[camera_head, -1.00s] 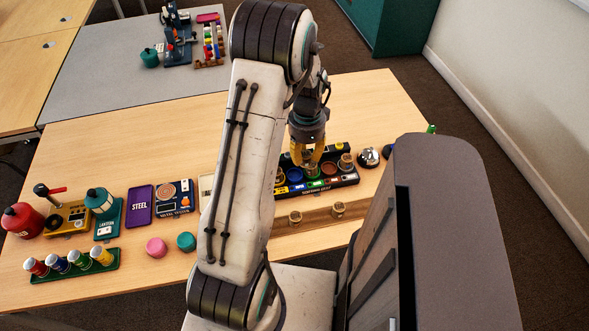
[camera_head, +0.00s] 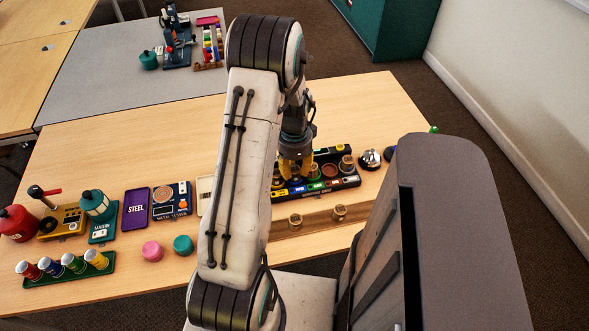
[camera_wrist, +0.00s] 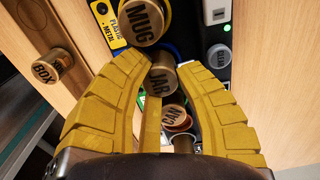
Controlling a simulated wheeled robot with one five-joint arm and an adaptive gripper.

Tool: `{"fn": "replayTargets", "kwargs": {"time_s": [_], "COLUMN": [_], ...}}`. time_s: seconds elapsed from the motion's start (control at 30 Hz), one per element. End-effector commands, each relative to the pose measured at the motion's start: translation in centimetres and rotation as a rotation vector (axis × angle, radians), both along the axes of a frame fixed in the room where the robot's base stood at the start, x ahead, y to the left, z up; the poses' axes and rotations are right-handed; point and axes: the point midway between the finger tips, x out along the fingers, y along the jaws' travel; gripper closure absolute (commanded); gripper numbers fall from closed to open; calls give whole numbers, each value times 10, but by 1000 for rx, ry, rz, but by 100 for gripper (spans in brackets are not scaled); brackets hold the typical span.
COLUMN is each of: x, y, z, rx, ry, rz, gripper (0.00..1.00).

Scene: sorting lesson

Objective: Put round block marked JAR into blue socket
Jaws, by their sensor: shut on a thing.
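The round wooden block marked JAR (camera_wrist: 155,83) sits between the yellow fingers of my gripper (camera_wrist: 164,66) in the wrist view, and the fingers are shut on it. In the head view my gripper (camera_head: 294,171) is low over the left half of the black sorting tray (camera_head: 318,187). The blue socket is mostly hidden; part of a blue rim (camera_wrist: 174,49) shows close to the JAR block in the wrist view. I cannot tell whether the block touches the socket.
Round blocks marked MUG (camera_wrist: 142,22) and CAN (camera_wrist: 174,115) are close to the fingers. A BOX block (camera_wrist: 52,67) stands on the wooden ledge. A bell (camera_head: 369,159) is right of the tray. Pink (camera_head: 152,251) and teal (camera_head: 183,245) discs lie at left.

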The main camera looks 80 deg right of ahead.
Motion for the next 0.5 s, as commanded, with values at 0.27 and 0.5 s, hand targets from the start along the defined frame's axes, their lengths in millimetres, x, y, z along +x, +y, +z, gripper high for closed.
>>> {"fn": "replayTargets", "kwargs": {"time_s": [0.27,0.5], "x": [0,0], "y": [0,0], "z": [-3,-2], "rx": [0,0], "ry": [0,0], "rz": [0,0], "gripper": [88,61]}}
